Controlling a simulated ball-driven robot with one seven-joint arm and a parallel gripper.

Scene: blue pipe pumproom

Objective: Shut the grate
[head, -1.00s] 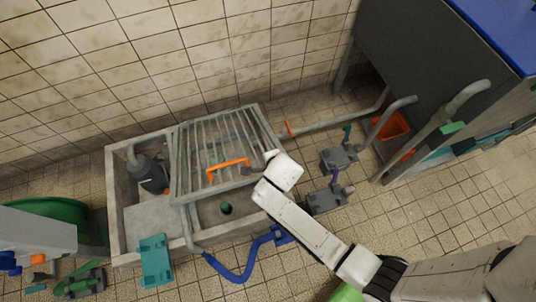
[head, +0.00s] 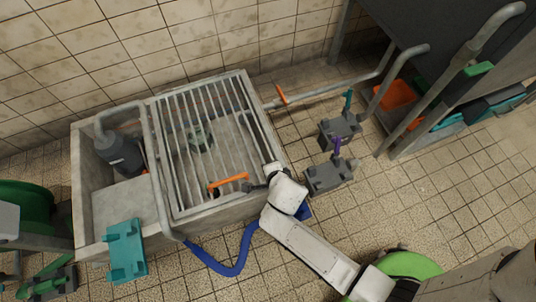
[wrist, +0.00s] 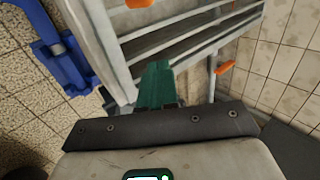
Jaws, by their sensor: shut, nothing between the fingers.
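The grate (head: 211,110), a grey barred frame, lies over the right part of the concrete basin (head: 95,205). In the head view it looks nearly flat, with its front bar close to the basin's front rim; I cannot tell if it rests fully on the rim. Its orange handle (head: 229,182) is near the front edge. My gripper (head: 254,187) is shut and empty at the grate's front right corner, just right of the handle. In the wrist view the green fingertips (wrist: 156,82) are beside the grate's bars (wrist: 190,38); contact is unclear.
A dark pump (head: 122,152) stands in the basin's left part. A teal bracket (head: 126,250) hangs at the front left, and a blue hose (head: 235,262) curves below the front. Grey pump units (head: 328,176) sit on the floor to the right. Tiled wall stands behind.

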